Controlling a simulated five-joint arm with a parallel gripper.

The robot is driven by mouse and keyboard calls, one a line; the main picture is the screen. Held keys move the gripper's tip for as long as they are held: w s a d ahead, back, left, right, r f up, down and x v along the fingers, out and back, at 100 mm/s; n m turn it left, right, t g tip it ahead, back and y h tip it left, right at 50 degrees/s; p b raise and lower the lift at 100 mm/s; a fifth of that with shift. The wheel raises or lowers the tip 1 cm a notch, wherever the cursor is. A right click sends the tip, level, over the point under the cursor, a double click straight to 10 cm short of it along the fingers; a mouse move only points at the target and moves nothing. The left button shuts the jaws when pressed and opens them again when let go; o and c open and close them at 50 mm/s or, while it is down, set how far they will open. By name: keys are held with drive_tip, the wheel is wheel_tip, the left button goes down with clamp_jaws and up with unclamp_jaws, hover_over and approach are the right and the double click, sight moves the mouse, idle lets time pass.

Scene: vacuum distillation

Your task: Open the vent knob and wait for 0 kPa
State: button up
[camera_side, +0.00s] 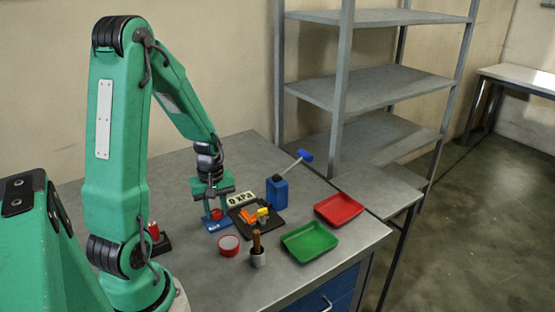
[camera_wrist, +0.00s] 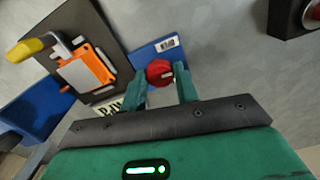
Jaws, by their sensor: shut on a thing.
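The red vent knob (camera_side: 216,214) sits on a small blue base (camera_side: 213,226) on the table. In the wrist view the red knob (camera_wrist: 158,72) and the blue base with a white label (camera_wrist: 154,48) show near the middle. My gripper (camera_side: 213,206) points down over the base and is shut on the knob. In the wrist view its two fingers (camera_wrist: 162,82) stand on either side of the knob. The white display sign (camera_side: 241,199) behind the knob reads 0 kPa; the wrist view shows only part of the sign (camera_wrist: 108,106). The knob's turn angle is not clear.
A dark plate (camera_side: 270,225) with orange and yellow parts stands right of the knob, beside a blue box (camera_side: 278,194) with a lever. Nearby are a red tray (camera_side: 339,208), green tray (camera_side: 309,242), red-rimmed dish (camera_side: 229,247) and white cup (camera_side: 258,259) holding a brown handle.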

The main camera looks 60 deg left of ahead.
sight(218, 213)
drive_tip(key=o, duration=1)
drive_tip(key=shift+c, duration=0.2)
drive_tip(key=shift+r, duration=0.1)
drive_tip(key=shift+r, duration=3.85)
drive_tip(key=shift+w+d+r+m, duration=0.15)
drive_tip(key=shift+d+r+m, duration=0.15)
drive_tip(key=shift+d+r, duration=0.05)
drive_tip(key=s+d+r+m+t, duration=0.1)
drive_tip(key=d+r+m+t, duration=0.1)
drive_tip(key=d+r+m, duration=0.4)
drive_tip(key=s+d+r+m+t, duration=0.2)
drive_tip(key=d+r+m, duration=0.5)
drive_tip(key=d, duration=0.5)
drive_tip(key=shift+d+r+m+t, duration=0.2)
drive_tip(key=shift+d+m+t, duration=0.2)
drive_tip(key=shift+m+t, duration=0.6)
